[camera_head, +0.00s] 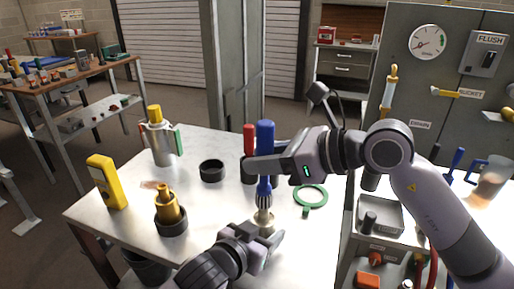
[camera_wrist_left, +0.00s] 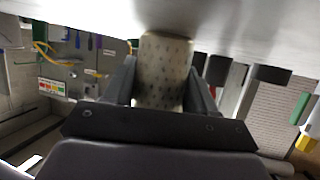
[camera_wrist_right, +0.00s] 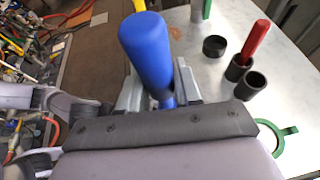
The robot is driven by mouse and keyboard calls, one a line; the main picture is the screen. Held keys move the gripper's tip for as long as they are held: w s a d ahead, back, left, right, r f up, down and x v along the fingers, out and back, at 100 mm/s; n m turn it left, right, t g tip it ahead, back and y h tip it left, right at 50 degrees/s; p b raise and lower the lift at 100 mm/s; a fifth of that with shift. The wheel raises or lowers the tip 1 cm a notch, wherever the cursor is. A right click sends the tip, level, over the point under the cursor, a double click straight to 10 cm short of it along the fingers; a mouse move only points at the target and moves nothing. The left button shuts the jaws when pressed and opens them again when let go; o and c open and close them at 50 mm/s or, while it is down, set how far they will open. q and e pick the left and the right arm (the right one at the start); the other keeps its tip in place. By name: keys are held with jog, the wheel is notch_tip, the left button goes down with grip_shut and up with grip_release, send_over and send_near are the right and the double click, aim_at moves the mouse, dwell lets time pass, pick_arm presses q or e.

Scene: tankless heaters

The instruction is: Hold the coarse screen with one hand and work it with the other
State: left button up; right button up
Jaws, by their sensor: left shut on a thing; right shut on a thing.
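The coarse screen (camera_head: 264,219) is a small pale cylinder. In the left wrist view the screen (camera_wrist_left: 163,72) shows dark perforations and stands between both fingers. My left gripper (camera_head: 264,234) is shut on it, low over the table. My right gripper (camera_head: 262,167) is shut on a blue-handled brush (camera_head: 265,136), held upright directly above the screen. In the right wrist view the blue handle (camera_wrist_right: 147,48) rises between the fingers.
A panel with a gauge (camera_head: 427,42) stands right.

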jog(key=shift+w+a+r, duration=0.1)
jog(key=shift+a+r, duration=0.1)
jog(key=shift+r, duration=1.1)
jog(key=shift+w+a+r, duration=0.1)
jog(key=shift+a+r, duration=0.15)
jog(key=shift+r, duration=1.05)
jog(key=shift+a+r, duration=0.2)
jog(key=shift+r, duration=1.1)
jog(key=shift+f, duration=0.15)
